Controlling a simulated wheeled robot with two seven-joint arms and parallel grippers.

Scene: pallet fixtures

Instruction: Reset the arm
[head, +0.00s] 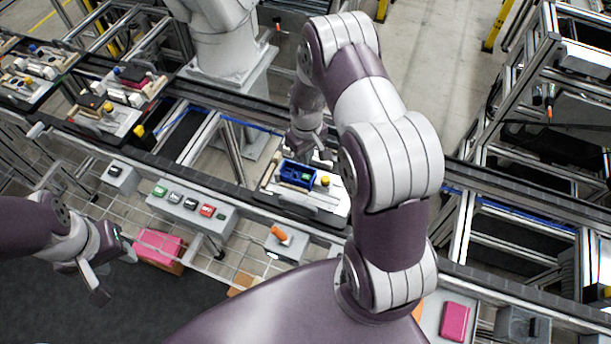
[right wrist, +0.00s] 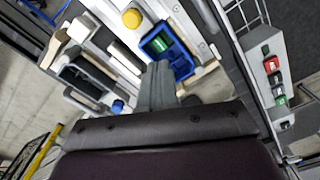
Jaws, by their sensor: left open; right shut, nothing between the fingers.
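My right arm reaches out over the conveyor, and its gripper (head: 312,152) hangs just behind a pallet fixture (head: 318,203). The fingers also show in the right wrist view (right wrist: 158,84), pressed together with nothing between them. A blue box (head: 297,172) with a green piece inside sits on the fixture; in the right wrist view the box (right wrist: 166,50) lies just beyond the fingertips. I cannot tell whether the fingers touch it. My left gripper (head: 113,277) is open and empty, low at the left, near a pink box (head: 160,246).
A button panel (head: 191,208) and a small box with an orange switch (head: 281,236) stand along the conveyor's near side. More loaded fixtures (head: 118,117) sit at the upper left. A pink item (head: 455,321) lies at the lower right. Metal frames stand at the right.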

